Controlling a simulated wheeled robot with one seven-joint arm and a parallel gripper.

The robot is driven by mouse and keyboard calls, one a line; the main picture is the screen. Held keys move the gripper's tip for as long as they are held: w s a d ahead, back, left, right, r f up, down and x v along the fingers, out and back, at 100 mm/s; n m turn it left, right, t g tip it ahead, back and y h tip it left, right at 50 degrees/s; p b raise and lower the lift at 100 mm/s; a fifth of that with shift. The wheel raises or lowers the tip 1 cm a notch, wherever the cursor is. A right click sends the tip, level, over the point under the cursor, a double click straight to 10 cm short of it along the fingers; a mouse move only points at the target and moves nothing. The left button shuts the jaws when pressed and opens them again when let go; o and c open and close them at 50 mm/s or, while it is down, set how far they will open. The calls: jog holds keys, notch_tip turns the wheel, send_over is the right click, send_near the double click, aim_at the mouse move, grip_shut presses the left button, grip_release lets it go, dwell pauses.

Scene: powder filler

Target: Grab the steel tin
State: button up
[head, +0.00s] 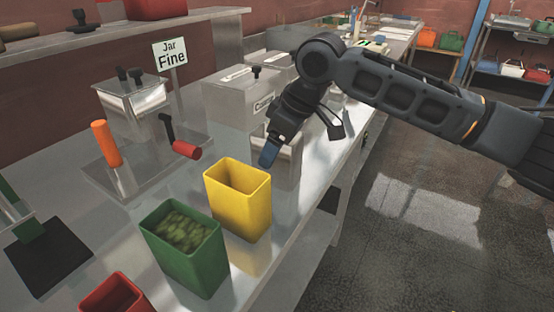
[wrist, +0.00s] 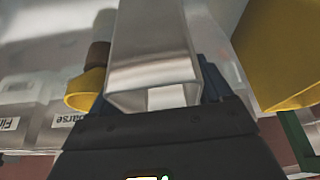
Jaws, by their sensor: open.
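The steel tin (head: 289,168) is a shiny open box on the metal bench, just behind the yellow bin. My gripper (head: 272,150) is over it from above, and a blue fingertip shows at the tin's left side. In the wrist view the tin (wrist: 152,45) fills the middle, between the blue fingers of my gripper (wrist: 155,95). The jaws are open, with one finger on each side of the tin. I cannot tell whether either finger touches it. My gripper hides part of the tin in the head view.
The yellow bin (head: 238,202) stands close in front of the tin. A green bin (head: 185,252) with green contents and a red bin (head: 115,296) are nearer. Steel containers (head: 240,98) stand behind. A stand with orange (head: 106,144) and red (head: 186,149) handles is at left.

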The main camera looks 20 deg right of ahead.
jog(key=c, duration=0.8)
jog(key=shift+r, duration=0.15)
